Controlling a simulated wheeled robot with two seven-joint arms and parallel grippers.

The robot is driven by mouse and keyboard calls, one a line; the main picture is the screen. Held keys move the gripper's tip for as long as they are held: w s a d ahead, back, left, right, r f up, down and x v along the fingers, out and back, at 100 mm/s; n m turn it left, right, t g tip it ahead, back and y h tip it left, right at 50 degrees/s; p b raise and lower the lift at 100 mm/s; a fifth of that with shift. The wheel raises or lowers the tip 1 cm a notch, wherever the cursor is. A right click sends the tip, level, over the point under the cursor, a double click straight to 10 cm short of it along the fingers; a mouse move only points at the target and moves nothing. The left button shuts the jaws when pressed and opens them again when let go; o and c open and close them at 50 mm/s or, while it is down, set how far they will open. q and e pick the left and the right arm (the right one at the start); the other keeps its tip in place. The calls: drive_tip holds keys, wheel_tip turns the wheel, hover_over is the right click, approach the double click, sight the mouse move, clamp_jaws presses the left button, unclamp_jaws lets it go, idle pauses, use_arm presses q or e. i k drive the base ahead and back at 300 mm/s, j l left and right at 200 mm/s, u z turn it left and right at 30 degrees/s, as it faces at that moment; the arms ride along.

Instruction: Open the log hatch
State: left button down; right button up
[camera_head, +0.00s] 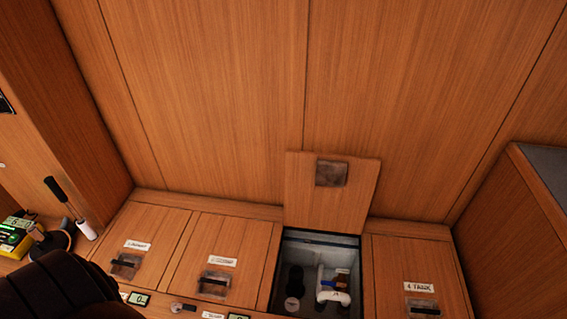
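Several wooden hatches are set in a row in the bench. One hatch lid (332,205) stands raised, leaning back near the wall panel, with a dark recessed pull on it. Below it is an open grey-lined compartment (321,246) holding a white pipe with a blue part and a dark round fitting. The first (139,246) and second (221,262) hatches on the left lie shut, their labels too small to read surely. The hatch labelled "4 TANK" (418,287) on the right lies shut. No label naming the log is readable. Neither gripper is in view.
A black-handled tool (56,190), a white cylinder (86,230) and a yellow-green device (14,236) stand at the left. A dark ribbed shape (55,290) covers the lower left corner. Small displays (138,299) line the bench front. A grey-topped cabinet (545,180) stands right.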

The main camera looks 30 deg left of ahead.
sight(324, 191)
drive_tip(key=k+j+z, duration=0.3)
drive_tip(key=j, duration=0.25)
drive_tip(key=k+j+z, duration=0.3)
drive_tip(key=j, duration=0.2)
drive_tip(key=k+j+z, duration=0.3)
drive_tip(key=j, duration=0.15)
drive_tip(key=i+j, duration=0.05)
drive_tip(key=i, duration=0.05)
